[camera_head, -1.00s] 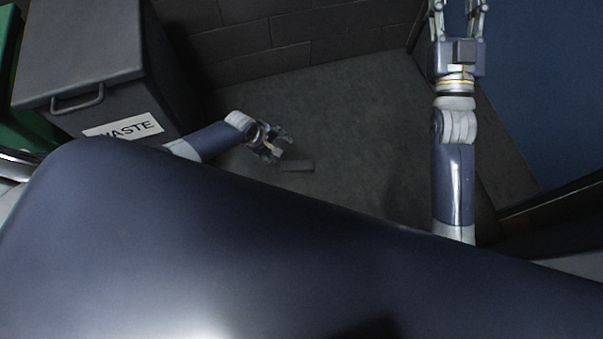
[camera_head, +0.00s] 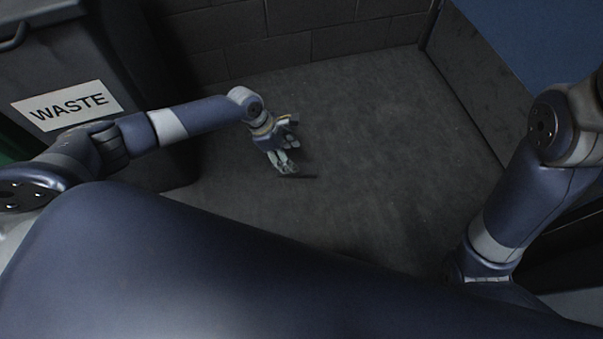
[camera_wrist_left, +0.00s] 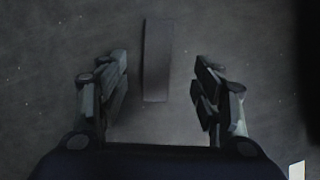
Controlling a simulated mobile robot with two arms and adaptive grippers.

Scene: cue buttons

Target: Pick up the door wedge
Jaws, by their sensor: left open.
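The door wedge (camera_wrist_left: 157,60) is a dark grey, narrow block lying on the floor. In the left wrist view it extends from between my left gripper's fingers (camera_wrist_left: 158,92) up toward the top of the picture. The fingers are open, one on each side, with gaps between them and the wedge. In the head view the left gripper (camera_head: 288,168) points down at the floor, and only a dark sliver of the wedge (camera_head: 306,176) shows beside its fingertips. My right arm is at the right of the head view; its gripper is out of the picture.
A grey waste bin (camera_head: 135,100) with a white label stands at the left. A block wall (camera_head: 300,35) closes the back, and a dark panel (camera_head: 465,80) with blue above runs along the right. The floor (camera_head: 390,140) in the middle is clear.

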